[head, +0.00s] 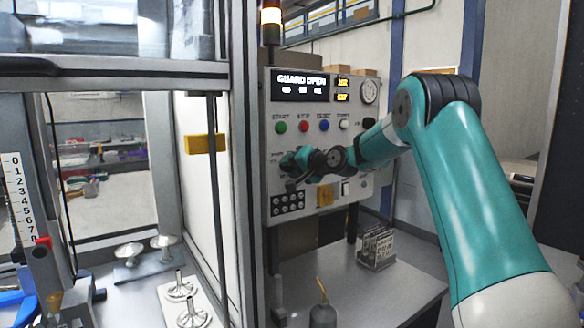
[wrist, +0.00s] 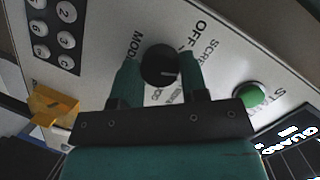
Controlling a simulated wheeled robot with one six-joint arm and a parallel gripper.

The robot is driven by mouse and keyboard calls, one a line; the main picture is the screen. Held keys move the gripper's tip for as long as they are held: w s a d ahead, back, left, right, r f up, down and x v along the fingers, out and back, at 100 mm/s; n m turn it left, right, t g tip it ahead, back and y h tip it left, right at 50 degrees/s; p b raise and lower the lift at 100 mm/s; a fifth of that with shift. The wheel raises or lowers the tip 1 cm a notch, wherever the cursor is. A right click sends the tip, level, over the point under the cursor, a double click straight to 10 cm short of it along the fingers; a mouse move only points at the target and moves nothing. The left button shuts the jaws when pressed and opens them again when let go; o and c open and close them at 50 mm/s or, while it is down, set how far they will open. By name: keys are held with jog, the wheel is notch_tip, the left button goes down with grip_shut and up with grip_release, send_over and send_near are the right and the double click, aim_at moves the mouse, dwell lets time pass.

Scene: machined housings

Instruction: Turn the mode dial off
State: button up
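The mode dial (wrist: 160,66) is a round black knob on a pale control panel (wrist: 105,45). In the wrist view, a light pointer mark on it points right. The word MODE is printed to its left and OFF to its upper right, partly behind a finger. My gripper (wrist: 160,68) has one finger on each side of the dial, and the knob fills the space between them. In the head view my gripper (head: 300,163) is at the panel's left part and hides the dial.
A green start button (wrist: 250,95) is right of the dial and a keypad (wrist: 60,28) is to its left. A yellow part (wrist: 52,105) sticks out below the keypad. In the head view, a metal frame post (head: 243,130) stands close left of the panel.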

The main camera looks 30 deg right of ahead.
jog(key=shift+f+n+b, duration=0.15)
jog(key=shift+n+b, duration=0.15)
jog(key=shift+b, duration=0.65)
jog(key=n+h+b, duration=0.1)
jog(key=n+b, duration=0.1)
jog(key=b, duration=0.1)
jog(key=shift+a+f+n+h+b, duration=0.1)
jog(key=shift+f+n+h+b, duration=0.05)
jog(key=shift+n+h+b, duration=0.2)
jog(key=n+h+b, duration=0.1)
jog(key=n+b, duration=0.1)
jog(key=b, duration=0.1)
jog(key=shift+n+h, duration=0.25)
jog(key=shift+r+n+b, duration=0.2)
jog(key=shift+n+b, duration=0.2)
jog(key=shift+b, duration=0.25)
jog(key=o, duration=0.9)
jog(key=shift+r, duration=0.1)
jog(key=b+v, duration=0.4)
jog(key=v, duration=1.3)
jog(key=shift+s+a+r+b, duration=0.15)
jog(key=shift+s+r+b, duration=0.1)
jog(key=shift+b, duration=0.1)
